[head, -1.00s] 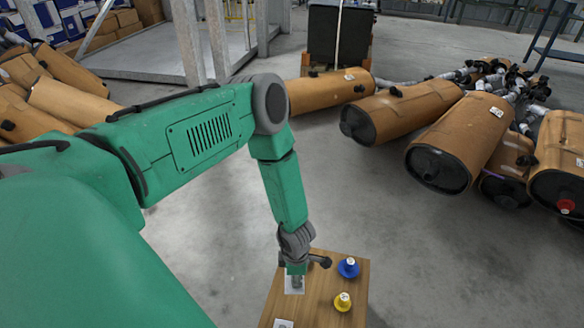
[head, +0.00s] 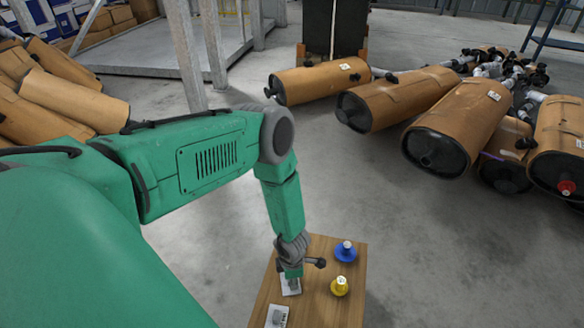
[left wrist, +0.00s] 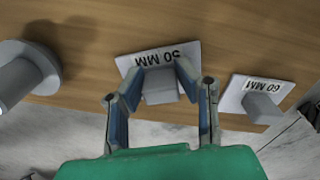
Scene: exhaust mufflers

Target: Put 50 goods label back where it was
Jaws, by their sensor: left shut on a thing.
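The 50 MM label is a white card with a grey block on it. It shows in the left wrist view (left wrist: 131,63) at top centre, on the wooden table (left wrist: 80,87), and in the head view (head: 290,289) under my left gripper. My left gripper is shut on the grey block, its fingers on either side in the left wrist view (left wrist: 161,78). In the head view the gripper (head: 291,278) points down at the table top. The card seems to lie flat at the table; any small gap cannot be told. My right gripper is in neither view.
A 60 MM label (left wrist: 257,99) lies beside it, near the table edge. A blue piece (head: 346,251) and a yellow piece (head: 340,287) stand on the table. A grey rounded piece (left wrist: 18,80) is at left in the wrist view. Brown mufflers (head: 455,130) lie on the floor beyond.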

